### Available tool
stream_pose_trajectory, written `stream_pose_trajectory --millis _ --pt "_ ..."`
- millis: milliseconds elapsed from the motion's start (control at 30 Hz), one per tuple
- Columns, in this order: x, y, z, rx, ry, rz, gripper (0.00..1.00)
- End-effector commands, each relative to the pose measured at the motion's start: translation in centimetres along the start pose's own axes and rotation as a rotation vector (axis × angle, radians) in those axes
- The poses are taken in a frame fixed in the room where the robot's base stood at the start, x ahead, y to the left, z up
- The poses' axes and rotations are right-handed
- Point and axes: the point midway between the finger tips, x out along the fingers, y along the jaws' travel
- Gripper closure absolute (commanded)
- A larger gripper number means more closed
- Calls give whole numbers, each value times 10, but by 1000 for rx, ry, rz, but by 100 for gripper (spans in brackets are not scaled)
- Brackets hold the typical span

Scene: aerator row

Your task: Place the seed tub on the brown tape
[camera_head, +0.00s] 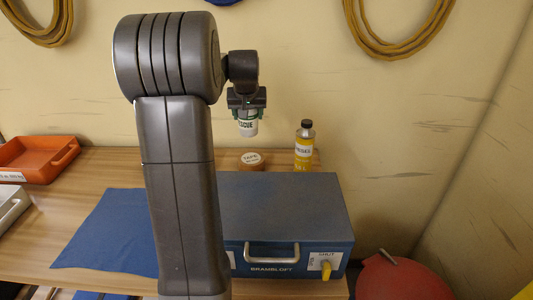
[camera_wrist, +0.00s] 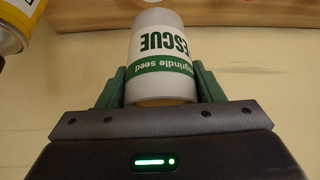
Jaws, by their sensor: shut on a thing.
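The seed tub is a white cylinder with a green band and the word "RESCUE"; it shows in the head view (camera_head: 248,128) and, larger, in the wrist view (camera_wrist: 160,60). My gripper (camera_head: 248,112) is shut on it, with the green fingers (camera_wrist: 160,88) on either side, and holds it in the air above the bench. The brown tape (camera_head: 252,160) is a roll with a white "TAPE" label on its top. It lies on the wooden bench behind the blue box, lower in the head view than the tub. Nothing rests on the tape.
A yellow bottle (camera_head: 304,147) with a dark cap stands right of the tape. A blue metal box (camera_head: 290,205) with a handle stands in front. A blue mat (camera_head: 110,235) and an orange tray (camera_head: 38,158) lie left. The wall is close behind the bench.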

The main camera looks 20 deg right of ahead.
Motion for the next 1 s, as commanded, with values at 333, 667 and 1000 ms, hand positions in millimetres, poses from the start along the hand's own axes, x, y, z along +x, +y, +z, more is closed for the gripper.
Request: stream_pose_trajectory --millis 333,667,1000 --pt "45 3 26 7 -3 4 66" --pt "75 3 43 6 -4 3 66" --pt "86 2 49 6 0 3 66"
